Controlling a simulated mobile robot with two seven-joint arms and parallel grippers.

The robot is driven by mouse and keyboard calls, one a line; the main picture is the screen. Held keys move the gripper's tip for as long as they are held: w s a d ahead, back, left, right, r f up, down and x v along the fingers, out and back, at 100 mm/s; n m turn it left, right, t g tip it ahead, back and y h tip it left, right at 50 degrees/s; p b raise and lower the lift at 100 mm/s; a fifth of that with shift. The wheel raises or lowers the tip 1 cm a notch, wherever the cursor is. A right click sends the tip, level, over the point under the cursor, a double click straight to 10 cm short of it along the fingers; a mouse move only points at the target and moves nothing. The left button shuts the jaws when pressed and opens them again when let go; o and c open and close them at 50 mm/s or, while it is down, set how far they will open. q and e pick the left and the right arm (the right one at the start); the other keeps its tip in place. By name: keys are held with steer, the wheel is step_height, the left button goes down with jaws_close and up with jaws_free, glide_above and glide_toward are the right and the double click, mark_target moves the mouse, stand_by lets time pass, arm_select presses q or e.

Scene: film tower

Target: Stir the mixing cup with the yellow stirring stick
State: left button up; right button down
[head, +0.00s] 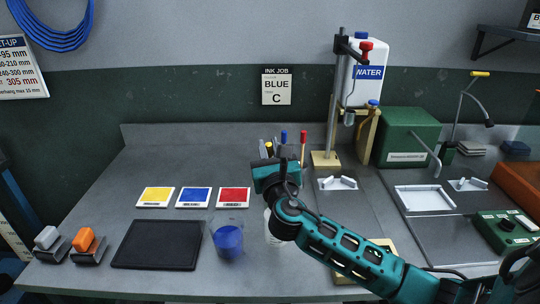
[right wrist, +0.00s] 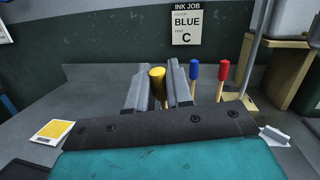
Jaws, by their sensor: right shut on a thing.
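The mixing cup (head: 228,240) is a clear cup with blue contents, standing at the front of the bench to the right of a black mat. My right gripper (head: 268,151) is at the sticks behind the cup, high and to its right. In the right wrist view its two grey fingers (right wrist: 159,90) are shut on the yellow stirring stick (right wrist: 157,76), whose rounded yellow top shows between them. The blue stick (right wrist: 194,78) and red stick (right wrist: 222,76) stand upright to the right of it. The lower part of the yellow stick is hidden. My left gripper is out of view.
Yellow (head: 156,197), blue (head: 193,197) and red (head: 234,198) cards lie behind the mixing cup. The black mat (head: 157,245) is to its left. A pale container (head: 271,232) is partly hidden by my right arm. A stand (head: 327,158) with a water bottle (head: 367,85) rises behind right.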

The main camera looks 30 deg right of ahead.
steer(key=shift+s+a+r, duration=0.1)
steer(key=shift+a+r, duration=0.05)
steer(key=shift+r, duration=0.8)
steer(key=shift+s+a+r, duration=0.1)
steer(key=shift+a+r, duration=0.1)
steer(key=shift+r, duration=0.75)
steer(key=shift+s+a+r, duration=0.1)
steer(key=shift+a+r, duration=0.05)
steer(key=shift+r, duration=0.8)
step_height(320, 180, up, 5)
